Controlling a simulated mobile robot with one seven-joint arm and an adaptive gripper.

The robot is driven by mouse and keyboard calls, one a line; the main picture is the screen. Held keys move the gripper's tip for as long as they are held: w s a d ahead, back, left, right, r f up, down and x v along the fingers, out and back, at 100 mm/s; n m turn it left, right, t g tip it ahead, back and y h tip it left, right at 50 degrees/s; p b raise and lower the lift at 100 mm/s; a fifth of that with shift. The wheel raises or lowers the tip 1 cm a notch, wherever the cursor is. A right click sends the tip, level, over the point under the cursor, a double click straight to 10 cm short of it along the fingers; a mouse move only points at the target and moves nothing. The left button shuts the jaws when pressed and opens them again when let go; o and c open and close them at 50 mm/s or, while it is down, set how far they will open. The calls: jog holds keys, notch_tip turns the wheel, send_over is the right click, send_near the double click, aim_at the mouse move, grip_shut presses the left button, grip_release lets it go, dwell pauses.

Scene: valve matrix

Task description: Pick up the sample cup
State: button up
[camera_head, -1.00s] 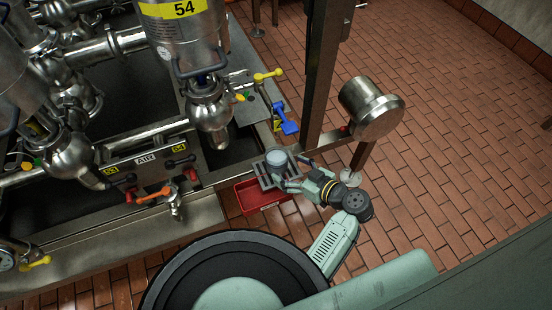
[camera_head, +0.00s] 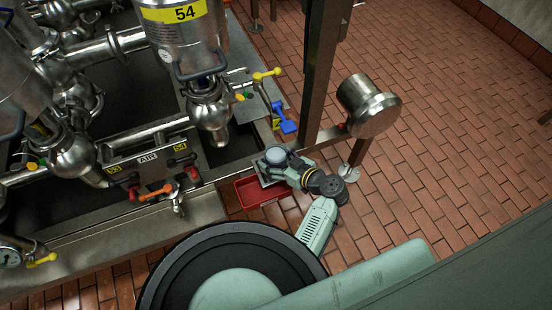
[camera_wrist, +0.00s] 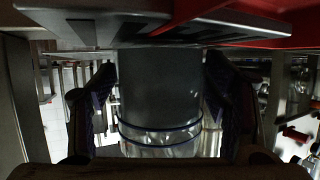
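The sample cup (camera_head: 276,155) is a small round grey cup on the metal bracket above a red bin. In the wrist view the cup (camera_wrist: 160,90) fills the middle, grey with two dark blue rings and a clear part below them. My gripper (camera_head: 279,168) is at the cup in the head view. In the wrist view my gripper (camera_wrist: 160,80) has one dark finger on each side of the cup. Whether the fingers touch the cup cannot be told. The slotted metal bracket (camera_wrist: 80,28) borders the cup at the top of the wrist view.
The red bin (camera_head: 250,192) is on the floor under the bracket. A steel post (camera_head: 318,85) and a steel cylinder (camera_head: 370,105) stand to the right. Valves and pipes (camera_head: 125,45) crowd the left. The tiled floor (camera_head: 460,120) at right is clear.

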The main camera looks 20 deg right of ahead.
jog(key=c, duration=1.2)
jog(key=shift+r, duration=0.2)
